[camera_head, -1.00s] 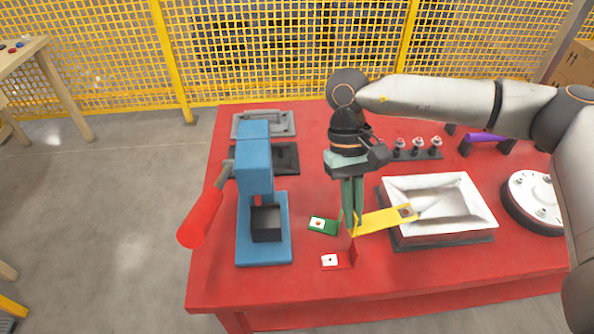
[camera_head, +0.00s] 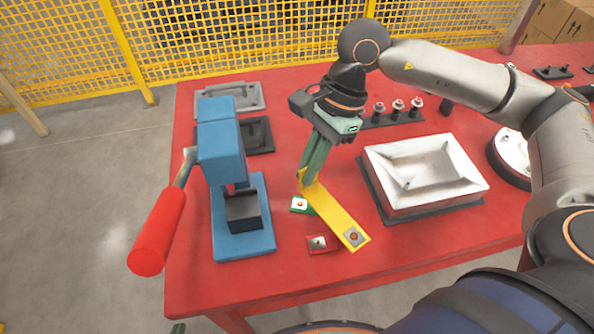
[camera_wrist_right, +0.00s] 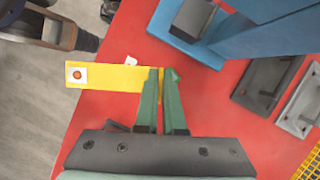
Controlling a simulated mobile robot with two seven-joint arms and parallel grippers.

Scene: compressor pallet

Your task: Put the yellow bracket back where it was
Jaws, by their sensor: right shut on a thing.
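The yellow bracket (camera_head: 335,215) is L-shaped, with a white square and a reddish dot at its free end. My right gripper (camera_head: 305,180) is shut on its upturned end and holds it above the red table. The long arm of the bracket points to the lower right in the head view. In the right wrist view the bracket (camera_wrist_right: 115,77) extends left from the fingers (camera_wrist_right: 160,75). A green bracket (camera_head: 300,206) and a red bracket (camera_head: 318,243) lie close below, partly covered. Only a small green tip of my left gripper (camera_head: 178,328) shows at the bottom edge.
A blue press (camera_head: 222,150) with a red handle (camera_head: 158,230) stands left. A white tray-like part (camera_head: 425,175) sits on a dark base to the right. Several upright pins (camera_head: 398,107) stand behind. The red table's (camera_head: 290,285) front strip is clear.

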